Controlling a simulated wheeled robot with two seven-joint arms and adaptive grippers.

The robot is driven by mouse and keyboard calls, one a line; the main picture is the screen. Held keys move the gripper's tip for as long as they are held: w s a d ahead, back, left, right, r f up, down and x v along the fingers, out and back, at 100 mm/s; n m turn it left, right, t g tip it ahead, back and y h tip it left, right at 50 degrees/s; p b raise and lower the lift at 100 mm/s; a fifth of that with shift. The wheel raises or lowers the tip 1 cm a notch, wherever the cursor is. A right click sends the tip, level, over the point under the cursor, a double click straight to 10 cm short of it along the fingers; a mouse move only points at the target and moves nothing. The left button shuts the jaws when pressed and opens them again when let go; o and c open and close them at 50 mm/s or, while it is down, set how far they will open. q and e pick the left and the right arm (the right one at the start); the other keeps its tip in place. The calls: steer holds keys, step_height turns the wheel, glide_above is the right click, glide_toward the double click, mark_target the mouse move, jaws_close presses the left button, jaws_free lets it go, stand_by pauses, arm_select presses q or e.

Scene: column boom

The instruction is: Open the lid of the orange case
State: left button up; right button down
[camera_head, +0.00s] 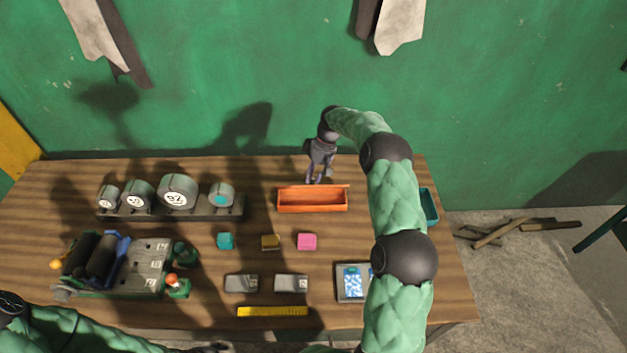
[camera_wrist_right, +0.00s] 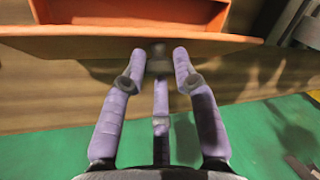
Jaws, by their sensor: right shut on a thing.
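The orange case (camera_head: 312,205) sits near the back of the wooden table, with its inside showing. Its lid (camera_head: 325,186) stands raised along the back edge, seen nearly edge-on. In the right wrist view the lid (camera_wrist_right: 95,43) spans the picture as an orange panel, with the case's inside (camera_wrist_right: 135,12) beyond it. My right gripper (camera_head: 318,181) is behind the case, its fingers shut on the lid's edge near the middle; it also shows in the right wrist view (camera_wrist_right: 158,60). My left gripper (camera_head: 212,348) is only partly visible at the bottom edge.
A rack of round weights (camera_head: 172,207) stands left of the case. Teal (camera_head: 225,241), brown (camera_head: 270,242) and pink (camera_head: 307,241) blocks lie in front. A green machine (camera_head: 130,265) is at left, a screen device (camera_head: 353,282) at right. The green wall (camera_head: 200,80) is close behind.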

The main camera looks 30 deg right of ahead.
arm_select(q)
steer(key=shift+w+d+f+b, duration=0.2)
steer(key=shift+w+f+b, duration=0.1)
steer(key=shift+f+b, duration=0.1)
arm_select(e)
steer(key=shift+w+d+f, duration=0.2)
steer(key=shift+w+d, duration=0.25)
steer(key=shift+w, duration=0.4)
steer(key=shift+w+d+f, duration=0.25)
steer(key=shift+w+d, duration=0.25)
steer(key=shift+w, duration=0.3)
steer(key=shift+w+d+f, duration=0.2)
steer(key=shift+w+d, duration=0.25)
steer(key=shift+w, duration=0.4)
